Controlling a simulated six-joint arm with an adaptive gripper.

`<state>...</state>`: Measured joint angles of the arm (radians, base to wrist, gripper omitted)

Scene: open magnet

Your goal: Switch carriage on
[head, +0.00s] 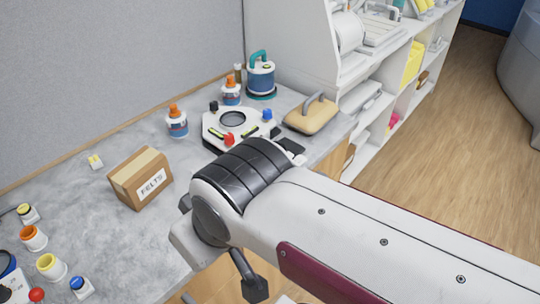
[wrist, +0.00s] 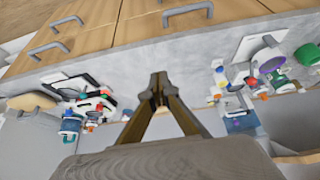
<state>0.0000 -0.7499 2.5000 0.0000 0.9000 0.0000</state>
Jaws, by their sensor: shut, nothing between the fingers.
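No part is clearly marked as the carriage or its switch. A white panel device (head: 212,133) with a round dark window stands on the counter, with a red knob (head: 228,139), a blue knob (head: 267,115) and a black knob (head: 213,106). My arm partly covers its near side. A similar cluster (wrist: 95,106) shows small at the left of the wrist view. Several small white-based pieces with coloured tops, one of them blue (head: 78,284), are at the lower left. My gripper (wrist: 158,92) is shut and empty, apart from these things; the head view does not show its fingertips.
The grey counter (head: 95,215) has bare room around the FELTS box (head: 140,177). Two orange-capped bottles (head: 177,122), a blue canister (head: 261,78) and a tan handled block (head: 311,116) stand near the panel. Drawers with handles (wrist: 188,11) front the counter. White shelves (head: 385,105) stand beyond.

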